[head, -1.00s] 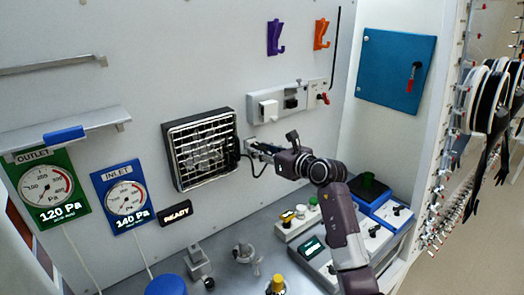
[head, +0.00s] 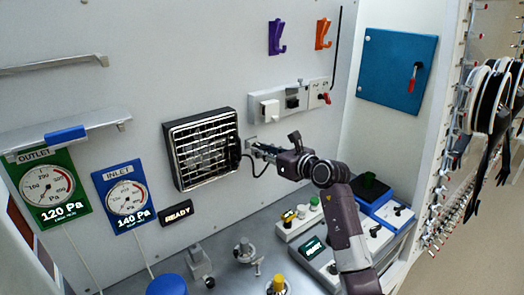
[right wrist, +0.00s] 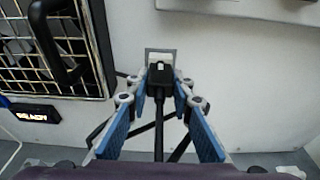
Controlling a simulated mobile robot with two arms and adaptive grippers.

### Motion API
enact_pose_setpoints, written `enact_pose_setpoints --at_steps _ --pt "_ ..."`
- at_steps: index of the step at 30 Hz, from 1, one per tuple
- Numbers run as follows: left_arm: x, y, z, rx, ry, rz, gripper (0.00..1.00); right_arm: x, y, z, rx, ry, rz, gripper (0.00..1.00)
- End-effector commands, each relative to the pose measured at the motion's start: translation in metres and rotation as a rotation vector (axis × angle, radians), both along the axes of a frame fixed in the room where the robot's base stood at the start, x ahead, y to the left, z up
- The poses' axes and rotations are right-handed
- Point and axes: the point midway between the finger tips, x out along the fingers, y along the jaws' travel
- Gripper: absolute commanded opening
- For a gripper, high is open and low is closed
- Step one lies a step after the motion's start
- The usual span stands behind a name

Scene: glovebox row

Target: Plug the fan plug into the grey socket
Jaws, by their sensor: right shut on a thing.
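The fan (head: 203,150) is a black-framed square grille on the back wall. A black cable leaves its right side. My right gripper (head: 256,149) is just right of the fan, at the wall. In the right wrist view its blue-padded fingers (right wrist: 160,90) are closed at the tips on the black fan plug (right wrist: 160,74), with the cable trailing back toward me. A grey socket plate (right wrist: 161,53) is directly behind the plug; its edge also shows in the head view (head: 250,142). Whether the plug is seated or just in front of it, I cannot tell. My left gripper is out of view.
A wall strip with a white socket block (head: 270,109) and a red switch (head: 325,97) is above my gripper. A lit READY sign (head: 178,213) is below the fan. Control boxes (head: 312,248) stand below my right arm. A blue panel (head: 397,70) is at right.

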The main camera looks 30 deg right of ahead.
Motion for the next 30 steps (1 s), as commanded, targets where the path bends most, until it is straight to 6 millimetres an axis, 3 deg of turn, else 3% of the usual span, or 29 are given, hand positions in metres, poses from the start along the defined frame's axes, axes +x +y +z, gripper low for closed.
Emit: enact_pose_setpoints --at_steps 30 --pt "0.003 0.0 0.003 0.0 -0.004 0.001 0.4 -0.021 -0.002 0.0 0.0 0.001 0.0 0.0"
